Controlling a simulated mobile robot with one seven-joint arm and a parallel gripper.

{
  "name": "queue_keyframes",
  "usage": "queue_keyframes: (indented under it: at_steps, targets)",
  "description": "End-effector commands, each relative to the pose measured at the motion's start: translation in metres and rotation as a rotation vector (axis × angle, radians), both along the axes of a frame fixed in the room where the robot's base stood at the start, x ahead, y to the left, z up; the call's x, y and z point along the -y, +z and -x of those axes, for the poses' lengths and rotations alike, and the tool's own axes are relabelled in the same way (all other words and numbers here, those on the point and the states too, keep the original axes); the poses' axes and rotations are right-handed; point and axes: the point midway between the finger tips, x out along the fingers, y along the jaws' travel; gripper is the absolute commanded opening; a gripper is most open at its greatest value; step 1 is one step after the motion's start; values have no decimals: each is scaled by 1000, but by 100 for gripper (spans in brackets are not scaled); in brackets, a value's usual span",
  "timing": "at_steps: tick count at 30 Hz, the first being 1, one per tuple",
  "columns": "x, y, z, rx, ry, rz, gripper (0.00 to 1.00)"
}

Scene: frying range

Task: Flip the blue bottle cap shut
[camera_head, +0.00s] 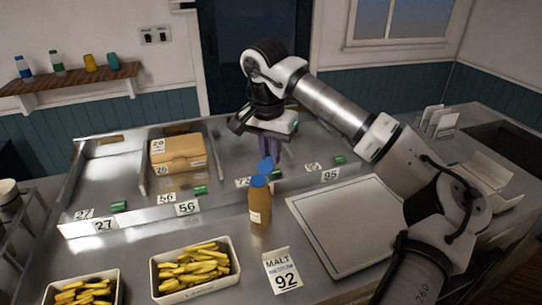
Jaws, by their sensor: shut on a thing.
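An amber bottle (260,208) with a pale label stands upright on the steel counter. Its blue cap (260,181) is flipped open, with the lid (265,165) raised above and behind the bottle's top. My gripper (270,159) points down from above and behind the bottle, its purple-tinted tips at the raised lid. The jaws are shut on the lid, as far as this view shows; the exact contact is small and partly hidden by the lid.
A white board (344,222) lies right of the bottle. A MALT card (283,272) stands in front. A tray of fries (163,294) is at front left. A carton (178,152) sits in the steel bays behind, along a raised ledge with number tags (187,208).

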Motion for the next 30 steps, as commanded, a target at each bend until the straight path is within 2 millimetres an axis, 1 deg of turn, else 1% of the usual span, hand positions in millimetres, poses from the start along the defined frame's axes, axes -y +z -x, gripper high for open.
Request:
queue_keyframes:
  at_steps: [1,21,25,30]
  targets:
    - [0,-3,1,20,0,11,0]
    - [-9,2,17,366,3,193,0]
    - [-10,4,19,407,3,213,0]
    - [-10,6,19,406,3,212,0]
